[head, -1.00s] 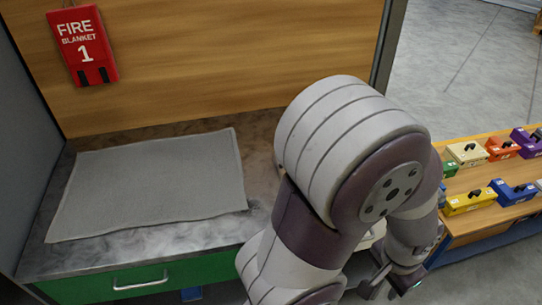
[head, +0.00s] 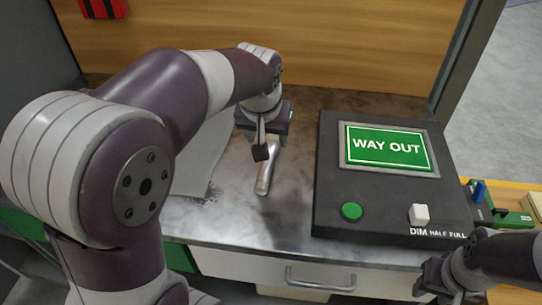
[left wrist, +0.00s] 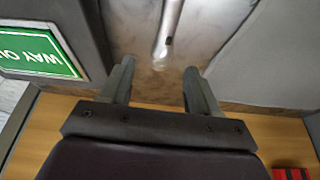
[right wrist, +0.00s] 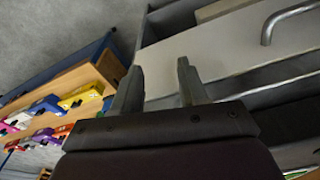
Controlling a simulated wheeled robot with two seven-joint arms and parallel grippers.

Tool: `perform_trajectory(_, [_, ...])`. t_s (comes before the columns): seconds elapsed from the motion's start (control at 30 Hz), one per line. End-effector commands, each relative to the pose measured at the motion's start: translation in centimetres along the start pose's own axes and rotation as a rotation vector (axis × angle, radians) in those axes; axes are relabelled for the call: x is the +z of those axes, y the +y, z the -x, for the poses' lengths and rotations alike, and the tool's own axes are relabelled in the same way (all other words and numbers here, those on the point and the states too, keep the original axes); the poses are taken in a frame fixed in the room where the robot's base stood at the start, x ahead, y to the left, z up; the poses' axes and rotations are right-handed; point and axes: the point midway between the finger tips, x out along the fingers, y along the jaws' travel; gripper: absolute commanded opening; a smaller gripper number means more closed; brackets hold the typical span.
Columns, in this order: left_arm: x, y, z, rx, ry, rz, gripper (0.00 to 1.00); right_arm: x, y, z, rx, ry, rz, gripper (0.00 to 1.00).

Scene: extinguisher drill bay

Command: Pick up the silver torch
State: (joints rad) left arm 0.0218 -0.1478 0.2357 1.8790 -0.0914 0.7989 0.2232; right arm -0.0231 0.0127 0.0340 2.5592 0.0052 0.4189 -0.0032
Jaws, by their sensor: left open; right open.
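The silver torch (head: 268,172) lies on the dark grey metal counter, between the grey mat and the black sign box.
The black box (head: 325,170) with a green WAY OUT sign (head: 390,150) stands right of the torch. The grey mat (head: 207,155) lies left, partly behind my left arm. A wooden panel (head: 300,45) rises behind. Coloured boxes (right wrist: 75,98) sit on a low shelf.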

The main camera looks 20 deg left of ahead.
Motion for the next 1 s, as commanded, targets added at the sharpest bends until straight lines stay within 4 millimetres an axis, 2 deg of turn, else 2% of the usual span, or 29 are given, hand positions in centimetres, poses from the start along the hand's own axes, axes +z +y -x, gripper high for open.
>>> perform_trajectory(0.03, [-0.1, -0.1, -0.9, -0.002, 0.005, 0.008, 0.61, 0.1, 0.0, -0.8, 0.000, 0.001, 0.000, 0.43])
perform_trajectory(0.2, [-0.3, -0.2, -4.5, -0.004, 0.005, 0.011, 0.61, 0.1, 0.0, -1.0, 0.000, 0.001, 0.000, 0.43])
perform_trajectory(0.43, [-0.5, -0.3, -7.6, -0.003, 0.007, 0.011, 0.61, 0.2, 0.0, -1.4, 0.000, 0.001, 0.000, 0.43])
perform_trajectory(0.6, [-0.4, -0.7, -10.8, -0.003, 0.006, 0.009, 0.61, 0.2, 0.0, -1.9, 0.000, 0.001, 0.000, 0.43])
perform_trajectory(0.7, [-0.5, -0.7, -11.9, -0.002, 0.007, 0.009, 0.61, 0.2, 0.0, -2.0, 0.000, 0.001, 0.000, 0.43])
perform_trajectory(0.93, [-0.6, -0.7, -12.0, -0.002, 0.010, 0.009, 0.61, 0.2, 0.0, -1.9, 0.000, 0.001, 0.000, 0.43])
perform_trajectory(1.0, [-0.6, -0.7, -12.0, -0.002, 0.010, 0.009, 0.38, 0.2, 0.0, -1.9, 0.000, 0.001, 0.000, 0.43])
